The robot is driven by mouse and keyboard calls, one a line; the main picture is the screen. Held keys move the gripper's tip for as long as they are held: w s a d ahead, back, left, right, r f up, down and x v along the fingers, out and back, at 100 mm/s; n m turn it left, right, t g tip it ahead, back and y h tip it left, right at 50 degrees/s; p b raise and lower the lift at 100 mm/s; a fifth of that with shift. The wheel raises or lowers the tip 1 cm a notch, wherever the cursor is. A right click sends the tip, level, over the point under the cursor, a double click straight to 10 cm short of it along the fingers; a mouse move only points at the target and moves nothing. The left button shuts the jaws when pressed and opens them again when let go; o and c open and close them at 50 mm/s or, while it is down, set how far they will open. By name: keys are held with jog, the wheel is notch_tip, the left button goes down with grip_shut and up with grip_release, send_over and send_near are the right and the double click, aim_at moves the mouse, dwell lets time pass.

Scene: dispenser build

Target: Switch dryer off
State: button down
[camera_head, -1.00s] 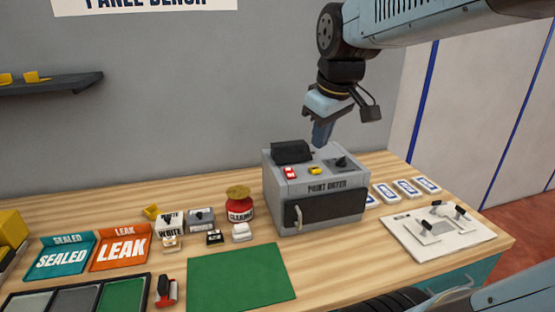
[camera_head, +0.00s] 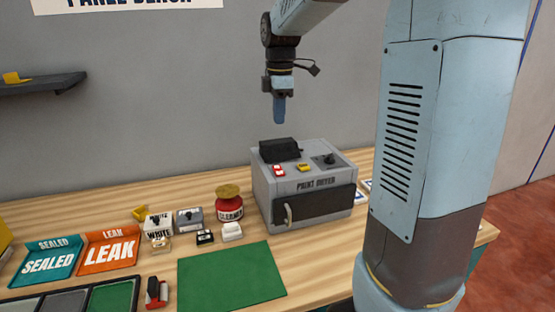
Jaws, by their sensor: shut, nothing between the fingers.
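The paint dryer (camera_head: 303,185) is a grey box on the bench with a dark front door and a pale handle. On its top are a black block (camera_head: 279,150), a red switch (camera_head: 278,170), a yellow piece (camera_head: 304,167) and a dark knob (camera_head: 328,158). The red switch's position is too small to tell. My gripper (camera_head: 279,120) hangs pointing down above the back left of the dryer's top, clear of it. Its fingers are shut and empty.
Left of the dryer stand a red cleaner jar (camera_head: 229,206) and small white and grey boxes. A green mat (camera_head: 231,276) lies in front, with sealed (camera_head: 48,262) and leak (camera_head: 108,250) trays at left. My arm hides the bench's right side.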

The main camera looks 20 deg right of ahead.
jog(key=shift+w+f+n, duration=0.2)
jog(key=shift+w+n, duration=0.1)
jog(key=shift+w, duration=0.2)
jog(key=shift+w+f+n, duration=0.2)
jog(key=shift+w+n, duration=0.1)
jog(key=shift+w, duration=0.15)
jog(key=shift+s, duration=0.1)
jog(key=shift+s+r, duration=0.3)
jog(key=shift+s, duration=0.35)
jog(key=shift+r, duration=0.1)
notch_tip(320, 180, up, 14)
jog(key=s, duration=0.2)
jog(key=shift+f, duration=0.2)
jog(key=s+f+m+t, duration=0.2)
jog(key=s+f+m, duration=0.5)
jog(key=s, duration=0.5)
jog(key=s+f+m+t, duration=0.3)
jog(key=s+f+m, duration=0.5)
jog(key=s+m, duration=0.3)
jog(key=shift+s+d, duration=0.2)
jog(key=shift+s, duration=0.55)
